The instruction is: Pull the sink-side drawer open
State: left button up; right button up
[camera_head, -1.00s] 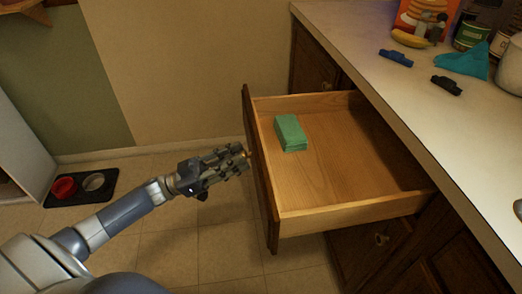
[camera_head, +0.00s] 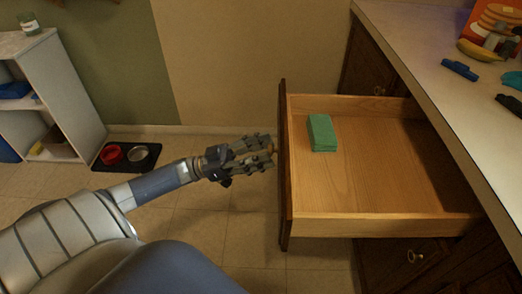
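The sink-side drawer (camera_head: 385,227) is pulled far out from the counter cabinet. It is light wood inside with a dark front panel (camera_head: 284,170) facing left. A green block, perhaps a stack of sponges or cloths (camera_head: 322,132), lies inside near the front. My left gripper (camera_head: 268,152) is at the outer face of the drawer front, around mid-height. Its fingertips point at the panel. The drawer's handle is hidden, and I cannot tell whether the fingers are closed on it.
The counter (camera_head: 450,90) runs along the right, with a banana (camera_head: 480,51) and a blue clip-like object (camera_head: 459,69) on it. A grey shelf (camera_head: 55,90) stands at the left. A mat with two bowls (camera_head: 127,157) lies on the floor. Floor left of the drawer is clear.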

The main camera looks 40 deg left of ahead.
pick_arm(q)
jog(key=v, duration=1.2)
jog(key=shift+f, duration=0.1)
dwell(0.4)
